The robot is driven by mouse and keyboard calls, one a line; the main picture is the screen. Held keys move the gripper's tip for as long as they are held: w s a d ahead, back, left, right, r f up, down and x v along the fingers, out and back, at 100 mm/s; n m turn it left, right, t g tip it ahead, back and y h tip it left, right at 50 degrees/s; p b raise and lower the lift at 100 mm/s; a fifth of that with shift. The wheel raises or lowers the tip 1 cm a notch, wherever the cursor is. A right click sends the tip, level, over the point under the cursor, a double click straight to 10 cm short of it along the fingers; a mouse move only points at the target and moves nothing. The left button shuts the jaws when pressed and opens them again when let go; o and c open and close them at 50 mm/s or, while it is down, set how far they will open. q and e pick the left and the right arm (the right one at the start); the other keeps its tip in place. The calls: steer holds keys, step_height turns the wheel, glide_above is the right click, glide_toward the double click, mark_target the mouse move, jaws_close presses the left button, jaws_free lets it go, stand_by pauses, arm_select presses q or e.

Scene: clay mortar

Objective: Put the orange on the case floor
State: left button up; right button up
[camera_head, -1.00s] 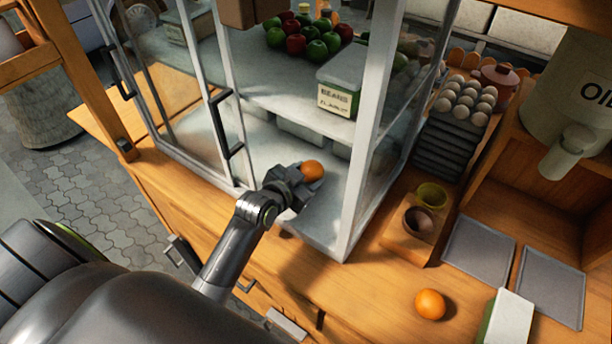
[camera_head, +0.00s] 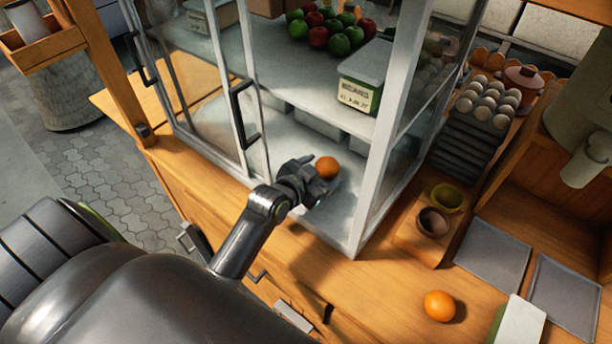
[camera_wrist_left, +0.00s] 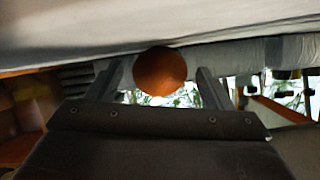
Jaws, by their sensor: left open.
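An orange (camera_head: 327,167) is inside the glass-walled case, low over its pale floor (camera_head: 345,205), near the open front. My left gripper (camera_head: 316,178) reaches in through the front and is open, its fingers just short of or beside the orange. In the left wrist view the orange (camera_wrist_left: 160,71) sits centred between the spread fingers (camera_wrist_left: 160,92), with a gap on each side. It appears to meet the pale surface there, though its exact contact is hard to tell. A second orange (camera_head: 438,306) lies on the wooden counter outside.
A shelf above the case floor holds red and green apples (camera_head: 330,32) and a labelled box (camera_head: 364,75). A white corner post (camera_head: 385,150) stands right of my gripper. Stacked egg trays (camera_head: 470,130), small bowls (camera_head: 434,221) and grey trays (camera_head: 493,254) are further right.

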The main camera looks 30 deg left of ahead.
arm_select(q)
steer(key=v, duration=1.1)
steer(key=shift+s+b, duration=0.15)
steer(key=shift+b, duration=0.25)
